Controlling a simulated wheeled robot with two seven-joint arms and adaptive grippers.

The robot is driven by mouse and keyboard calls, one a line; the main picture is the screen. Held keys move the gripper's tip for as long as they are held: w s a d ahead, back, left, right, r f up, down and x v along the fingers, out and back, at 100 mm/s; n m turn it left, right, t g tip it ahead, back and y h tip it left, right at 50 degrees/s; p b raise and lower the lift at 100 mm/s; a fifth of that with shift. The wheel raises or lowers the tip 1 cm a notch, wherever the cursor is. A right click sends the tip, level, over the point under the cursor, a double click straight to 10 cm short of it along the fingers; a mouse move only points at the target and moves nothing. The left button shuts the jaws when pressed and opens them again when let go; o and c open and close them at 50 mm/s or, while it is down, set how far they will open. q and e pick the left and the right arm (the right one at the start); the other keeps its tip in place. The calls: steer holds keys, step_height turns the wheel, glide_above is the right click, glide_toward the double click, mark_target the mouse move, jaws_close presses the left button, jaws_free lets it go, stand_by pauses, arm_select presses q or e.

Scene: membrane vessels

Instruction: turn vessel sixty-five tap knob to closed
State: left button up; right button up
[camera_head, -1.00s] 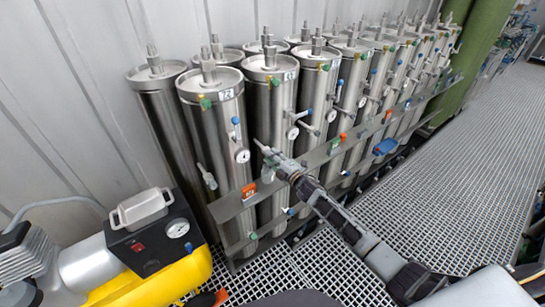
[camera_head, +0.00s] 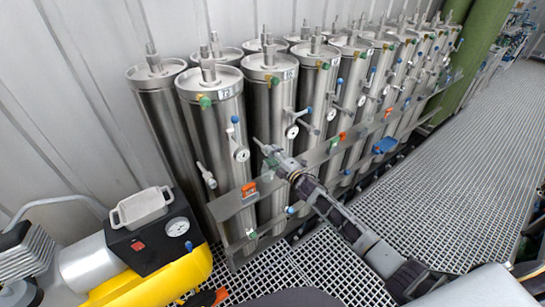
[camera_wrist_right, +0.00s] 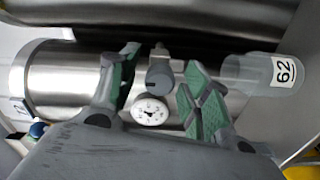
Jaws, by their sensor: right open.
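A steel vessel (camera_wrist_right: 65,80) lies across the right wrist view. A round white gauge (camera_wrist_right: 150,111) and a grey tap knob (camera_wrist_right: 159,77) are in front of it. My right gripper (camera_wrist_right: 160,72) is open, its green-padded fingers on either side of the knob with gaps. In the head view my right gripper (camera_head: 264,150) is in front of the front-row vessels, near the second one (camera_head: 272,105). I cannot tell which vessel is sixty-five. My left gripper is out of view.
A grey rail (camera_head: 325,157) with orange and blue handles runs along the vessels' front. A yellow compressor (camera_head: 150,285) with a black gauge box stands at the lower left. Grating floor (camera_head: 440,190) is clear at the right.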

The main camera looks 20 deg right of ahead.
steer(key=v, duration=1.2)
stand_by(0.8)
stand_by(0.7)
